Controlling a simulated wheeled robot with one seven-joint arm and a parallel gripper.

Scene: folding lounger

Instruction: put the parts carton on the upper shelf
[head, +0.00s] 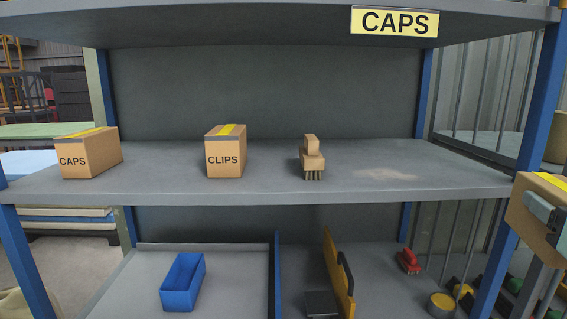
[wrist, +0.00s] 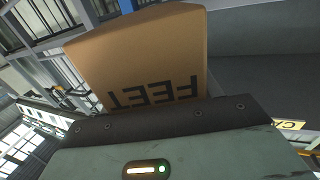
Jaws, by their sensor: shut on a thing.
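My gripper (head: 546,212) is at the right edge of the head view, shut on a brown parts carton (head: 522,222) with yellow tape on top. In the wrist view the carton (wrist: 140,55) shows the word FEET upside down above the gripper's dark edge (wrist: 170,121). The carton is in the air in front of the shelving's right post. The shelf board at middle height (head: 270,192) carries a CAPS carton (head: 90,153) at left, a CLIPS carton (head: 226,152) and a wooden brush (head: 312,160). The far fingertips are hidden.
A higher board (head: 250,22) with a yellow CAPS label (head: 394,22) spans the top. The middle board is clear right of the brush, with a pale dusty patch (head: 385,175). Below are a blue bin (head: 182,282), a yellow panel (head: 338,275) and a red brush (head: 408,261). A blue post (head: 541,100) stands at right.

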